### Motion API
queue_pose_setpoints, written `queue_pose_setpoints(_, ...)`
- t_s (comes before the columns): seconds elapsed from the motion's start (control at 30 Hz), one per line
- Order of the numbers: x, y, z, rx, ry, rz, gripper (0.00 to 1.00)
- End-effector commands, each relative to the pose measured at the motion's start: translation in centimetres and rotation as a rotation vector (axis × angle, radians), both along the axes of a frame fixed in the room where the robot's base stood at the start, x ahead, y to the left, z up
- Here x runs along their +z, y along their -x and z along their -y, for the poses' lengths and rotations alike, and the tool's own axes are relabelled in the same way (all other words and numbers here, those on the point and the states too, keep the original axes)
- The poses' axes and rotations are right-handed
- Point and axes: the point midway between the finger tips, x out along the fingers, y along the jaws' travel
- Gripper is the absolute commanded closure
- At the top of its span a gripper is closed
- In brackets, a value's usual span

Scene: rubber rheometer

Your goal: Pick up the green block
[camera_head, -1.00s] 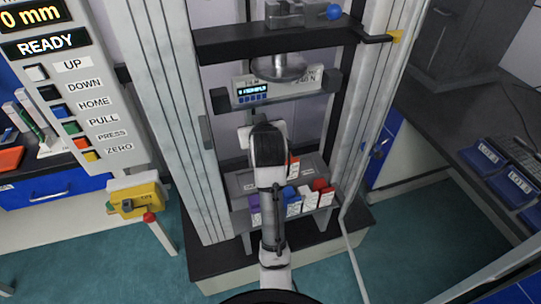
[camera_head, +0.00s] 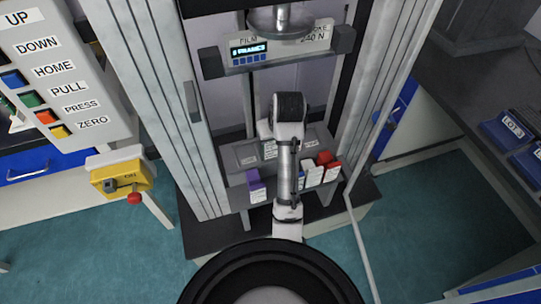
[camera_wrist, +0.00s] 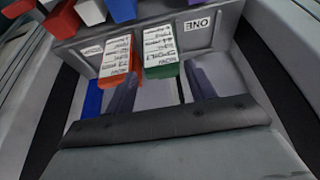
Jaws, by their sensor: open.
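The green block (camera_wrist: 163,69) shows in the wrist view, with a white printed label on top and a green end facing my gripper (camera_wrist: 163,92). The two dark fingers are apart, and the block lies just beyond the gap between them, roughly in line with it. Nothing is held. An orange block (camera_wrist: 118,68) with a similar label stands close to its left, just beyond the left finger. Both blocks are by a grey tray (camera_wrist: 222,28) with a "ONE" label. In the head view my arm hides the green block and my gripper.
In the head view, a purple block (camera_head: 256,188) and red blocks (camera_head: 327,160) sit on the rack inside the machine frame. The frame's uprights (camera_head: 157,110) flank my arm. A button panel (camera_head: 58,85) and yellow box (camera_head: 122,177) stand left; blue bins (camera_head: 503,130) are right.

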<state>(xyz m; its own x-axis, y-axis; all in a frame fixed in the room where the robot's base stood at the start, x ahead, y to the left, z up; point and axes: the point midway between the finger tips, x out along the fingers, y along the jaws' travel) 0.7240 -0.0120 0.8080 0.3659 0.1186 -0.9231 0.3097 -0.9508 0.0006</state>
Motion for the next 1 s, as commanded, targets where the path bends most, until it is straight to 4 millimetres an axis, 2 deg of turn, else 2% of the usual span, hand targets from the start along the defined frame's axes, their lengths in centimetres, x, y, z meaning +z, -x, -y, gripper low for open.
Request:
queue_pose_setpoints(0.03, -0.9, -0.2, -0.1, 0.000, -0.001, -0.007, 0.45)
queue_pose_setpoints(0.33, -2.9, -0.9, -0.4, -0.002, -0.001, -0.008, 0.45)
queue_pose_setpoints(0.6, -6.5, -2.0, -0.8, -0.001, 0.000, -0.004, 0.45)
queue_pose_setpoints(0.87, -6.9, -2.1, -0.9, 0.000, 0.001, -0.002, 0.45)
queue_pose_setpoints(0.9, -6.9, -2.1, -0.9, 0.000, 0.001, -0.002, 0.47)
queue_pose_setpoints(1.0, -6.9, -2.1, -0.9, 0.000, 0.001, -0.002, 0.60)
